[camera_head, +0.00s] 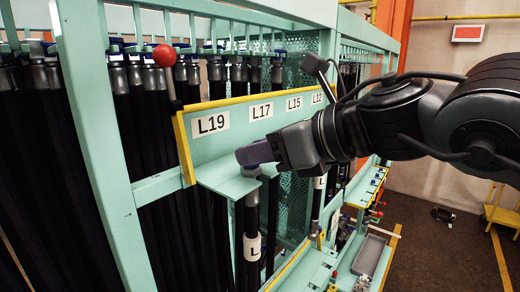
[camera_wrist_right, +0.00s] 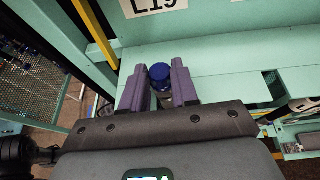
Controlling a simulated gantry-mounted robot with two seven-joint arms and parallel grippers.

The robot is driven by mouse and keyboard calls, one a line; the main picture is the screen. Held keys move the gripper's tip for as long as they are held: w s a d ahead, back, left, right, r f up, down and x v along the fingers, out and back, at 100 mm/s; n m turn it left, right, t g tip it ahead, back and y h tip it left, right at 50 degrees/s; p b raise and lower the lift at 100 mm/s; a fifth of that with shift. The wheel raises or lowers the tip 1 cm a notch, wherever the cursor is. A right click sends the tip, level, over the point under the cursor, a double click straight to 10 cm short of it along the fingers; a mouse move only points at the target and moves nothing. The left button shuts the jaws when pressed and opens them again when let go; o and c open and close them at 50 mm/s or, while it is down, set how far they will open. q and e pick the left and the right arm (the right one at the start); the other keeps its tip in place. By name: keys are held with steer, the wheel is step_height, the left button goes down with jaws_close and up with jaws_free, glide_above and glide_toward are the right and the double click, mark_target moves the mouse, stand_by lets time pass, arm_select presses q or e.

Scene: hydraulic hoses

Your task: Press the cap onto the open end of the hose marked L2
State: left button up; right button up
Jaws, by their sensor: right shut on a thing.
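My right gripper (camera_head: 254,155) has purple fingers and is at the small green ledge below the L19 plate. In the right wrist view it is closed around a blue cap (camera_wrist_right: 160,73), with a finger on each side. A grey metal fitting shows just below the cap; whether the cap is seated on it I cannot tell. In the head view a black hose (camera_head: 252,215) hangs under the ledge, below the gripper. Its white tag (camera_head: 252,246) shows only an "L", so I cannot read whether it is L2. My left gripper is not in view.
A green plate with a yellow edge carries labels L19 (camera_head: 210,124), L17, L15 and L12. Many black hoses hang in the green rack at left. A red ball knob (camera_head: 164,55) stands by the rack post. A second tagged hose (camera_head: 319,200) hangs further back.

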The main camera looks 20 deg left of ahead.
steer(key=shift+f, duration=0.15)
stand_by(0.3)
steer(key=o, duration=1.1)
steer(key=shift+d, duration=0.1)
